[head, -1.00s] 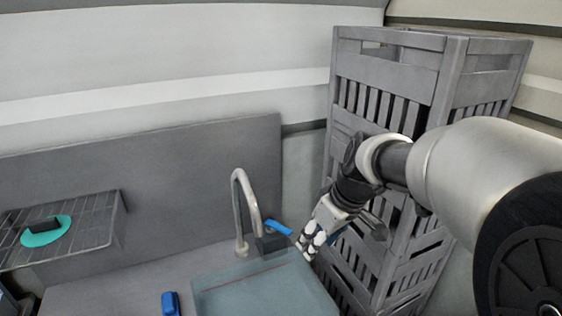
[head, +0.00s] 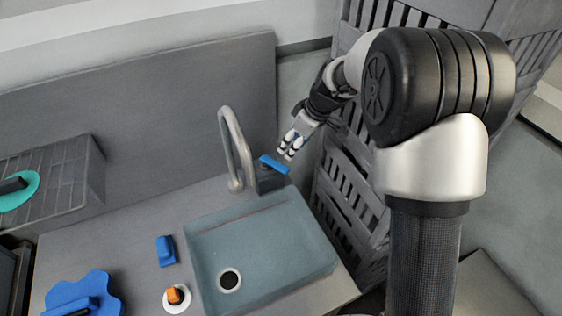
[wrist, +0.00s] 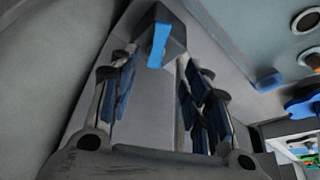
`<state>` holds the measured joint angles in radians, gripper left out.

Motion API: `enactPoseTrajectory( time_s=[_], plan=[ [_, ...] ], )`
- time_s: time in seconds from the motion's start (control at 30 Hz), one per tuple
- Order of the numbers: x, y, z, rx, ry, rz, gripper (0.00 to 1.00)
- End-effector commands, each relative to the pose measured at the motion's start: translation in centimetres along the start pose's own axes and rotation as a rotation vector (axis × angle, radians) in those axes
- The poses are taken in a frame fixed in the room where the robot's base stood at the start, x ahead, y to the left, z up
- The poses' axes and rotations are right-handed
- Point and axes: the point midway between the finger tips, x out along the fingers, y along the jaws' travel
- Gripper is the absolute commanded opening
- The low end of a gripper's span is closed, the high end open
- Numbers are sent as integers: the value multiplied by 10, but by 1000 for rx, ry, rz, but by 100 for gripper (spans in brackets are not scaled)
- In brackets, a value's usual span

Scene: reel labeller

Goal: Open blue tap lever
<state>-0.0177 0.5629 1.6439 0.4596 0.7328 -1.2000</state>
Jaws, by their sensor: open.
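The blue tap lever (head: 274,164) sits on a dark tap base (head: 268,182) at the sink's back right corner, beside the curved metal spout (head: 236,150). In the wrist view the lever (wrist: 158,45) lies ahead of my gripper (wrist: 160,85), roughly centred between its fingers. My gripper is open and empty. In the head view my gripper (head: 287,152) is close to the lever's right end, just above and behind it. I cannot tell whether a finger touches it.
The sink basin (head: 205,235) with a round drain lies in front of the tap. A blue block (head: 166,250), an orange-topped item (head: 175,296) and a blue scalloped piece (head: 95,290) lie left of it. Grey crates (head: 345,215) stand close on the right.

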Motion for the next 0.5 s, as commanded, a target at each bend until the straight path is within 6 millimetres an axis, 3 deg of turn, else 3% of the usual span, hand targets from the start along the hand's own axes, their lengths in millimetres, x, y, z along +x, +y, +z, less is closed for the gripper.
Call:
enactPoseTrajectory(
  time_s=[0.2,0.5],
  plan=[
    [52,-1,1,1,-3,-3,44],
    [105,0,1,0,-2,-1,44]
  ],
)
